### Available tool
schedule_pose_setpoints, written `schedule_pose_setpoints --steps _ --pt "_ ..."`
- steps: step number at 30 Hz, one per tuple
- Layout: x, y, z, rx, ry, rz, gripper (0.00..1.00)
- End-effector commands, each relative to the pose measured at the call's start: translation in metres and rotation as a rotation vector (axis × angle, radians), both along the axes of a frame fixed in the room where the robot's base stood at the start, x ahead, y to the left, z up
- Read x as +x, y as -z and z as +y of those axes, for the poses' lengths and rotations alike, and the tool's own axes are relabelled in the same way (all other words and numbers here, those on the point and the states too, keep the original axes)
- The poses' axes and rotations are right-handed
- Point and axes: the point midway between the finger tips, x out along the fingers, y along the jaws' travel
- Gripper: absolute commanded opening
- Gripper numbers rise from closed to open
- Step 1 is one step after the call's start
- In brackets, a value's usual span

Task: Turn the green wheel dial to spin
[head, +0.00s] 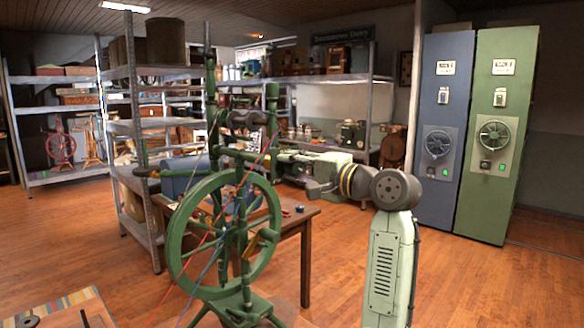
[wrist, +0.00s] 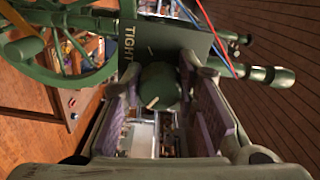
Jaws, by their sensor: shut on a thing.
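The green spinning wheel (head: 176,252) stands upright in the centre of the head view; part of its rim shows at the upper left of the wrist view (wrist: 82,77). A round green dial (wrist: 158,82) with a pale pointer mark sits in front of a dark plate (wrist: 160,40) lettered "TIGHT". My gripper (wrist: 159,76) is shut on the dial, with one purple-padded finger on each side. In the head view my arm reaches in from the right to the upper part of the spinning wheel; the dial cannot be made out there.
A wooden table (head: 305,218) stands just behind the spinning wheel. Red and blue strings hang across its front. Metal shelves (head: 122,126) with goods stand at the left and back. Blue (head: 440,185) and green (head: 492,205) cabinets stand at the right. The wooden floor at right is clear.

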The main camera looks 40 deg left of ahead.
Motion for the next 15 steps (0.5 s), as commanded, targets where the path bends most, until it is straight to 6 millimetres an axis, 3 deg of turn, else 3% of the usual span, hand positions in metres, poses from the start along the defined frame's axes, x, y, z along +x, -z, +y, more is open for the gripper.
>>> schedule_pose_setpoints --steps 11,12,15 --pt "0.0001 0.0002 0.0 0.0 0.0 0.003 0.0" --pt "0.0001 0.0002 0.0 0.0 0.0 0.003 0.3" --pt "0.0001 0.0001 0.0 0.0 0.0 0.002 0.37"
